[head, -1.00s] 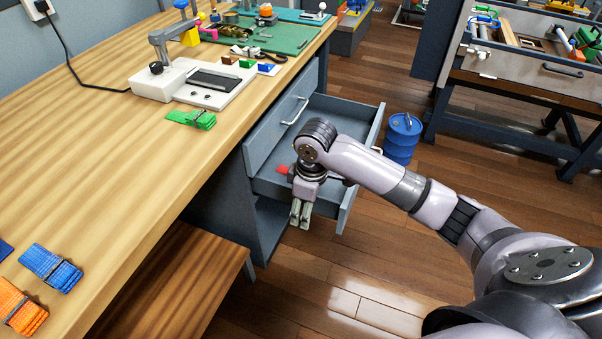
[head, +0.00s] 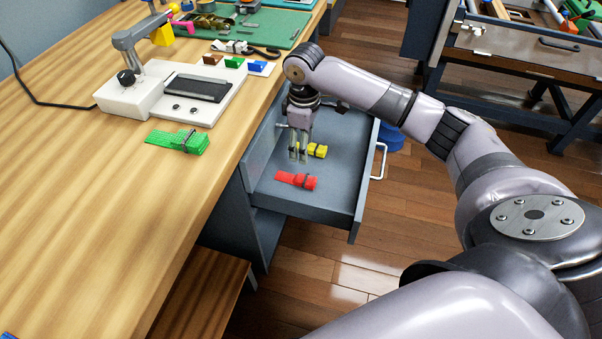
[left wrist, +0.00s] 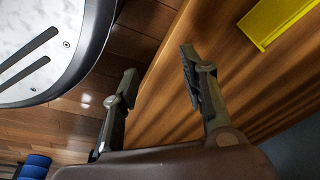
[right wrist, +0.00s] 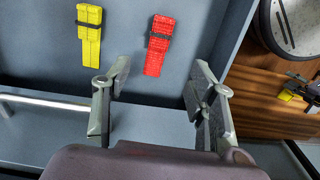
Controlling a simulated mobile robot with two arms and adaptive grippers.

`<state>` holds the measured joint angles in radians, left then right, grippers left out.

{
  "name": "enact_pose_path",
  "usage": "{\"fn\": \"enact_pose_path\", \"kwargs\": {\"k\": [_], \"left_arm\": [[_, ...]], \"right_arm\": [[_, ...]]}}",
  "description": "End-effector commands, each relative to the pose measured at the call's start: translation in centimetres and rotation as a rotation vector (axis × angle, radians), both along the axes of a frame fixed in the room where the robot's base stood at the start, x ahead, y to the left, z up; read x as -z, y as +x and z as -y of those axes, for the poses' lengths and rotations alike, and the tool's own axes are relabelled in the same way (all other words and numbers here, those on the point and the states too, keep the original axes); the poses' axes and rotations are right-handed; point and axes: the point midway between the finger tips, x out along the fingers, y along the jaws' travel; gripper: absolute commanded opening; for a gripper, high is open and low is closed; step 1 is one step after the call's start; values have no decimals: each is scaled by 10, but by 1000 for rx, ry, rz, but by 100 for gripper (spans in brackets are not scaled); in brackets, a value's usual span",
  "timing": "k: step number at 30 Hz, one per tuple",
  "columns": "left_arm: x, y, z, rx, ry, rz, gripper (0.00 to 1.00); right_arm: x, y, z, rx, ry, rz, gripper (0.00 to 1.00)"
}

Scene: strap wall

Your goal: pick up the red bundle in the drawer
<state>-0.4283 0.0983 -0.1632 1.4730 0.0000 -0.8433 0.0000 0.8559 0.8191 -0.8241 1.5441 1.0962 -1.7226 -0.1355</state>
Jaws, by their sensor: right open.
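The red bundle (head: 297,181) lies in the open drawer (head: 340,205), with a dark band around it. It also shows in the right wrist view (right wrist: 159,45), beyond and between the fingertips. My right gripper (head: 298,158) points down over the drawer, behind the bundle in the head view. It is open and empty, its fingers apart in the right wrist view (right wrist: 158,75). They look clear of the bundle; the exact height is hard to tell. My left gripper (left wrist: 157,62) has its fingers apart with nothing between them and is outside the head view.
A yellow bundle (head: 317,150) lies in the drawer near the right gripper. The drawer walls and the workbench edge (head: 262,112) stand close around. A green bundle (head: 177,141) lies on the benchtop. A blue barrel (head: 390,137) stands behind the drawer.

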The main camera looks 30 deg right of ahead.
Motion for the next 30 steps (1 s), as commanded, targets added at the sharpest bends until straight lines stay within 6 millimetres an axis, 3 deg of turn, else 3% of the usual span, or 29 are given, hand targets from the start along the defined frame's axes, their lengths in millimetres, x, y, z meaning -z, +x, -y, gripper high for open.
{"fn": "enact_pose_path", "kwargs": {"k": [3,9,16,24,30], "left_arm": [[-14,11,1,-2,-1,14,40],[-37,22,3,-5,-3,25,40],[-49,27,3,-6,-3,32,40],[-81,36,4,-9,-4,50,40],[-93,38,4,-10,-4,54,40]], "right_arm": [[31,-1,-1,0,0,-3,52],[64,0,-1,0,1,-1,52],[78,0,-1,-1,1,1,52],[120,-1,0,0,-1,-1,52],[130,0,0,0,0,1,52]]}}
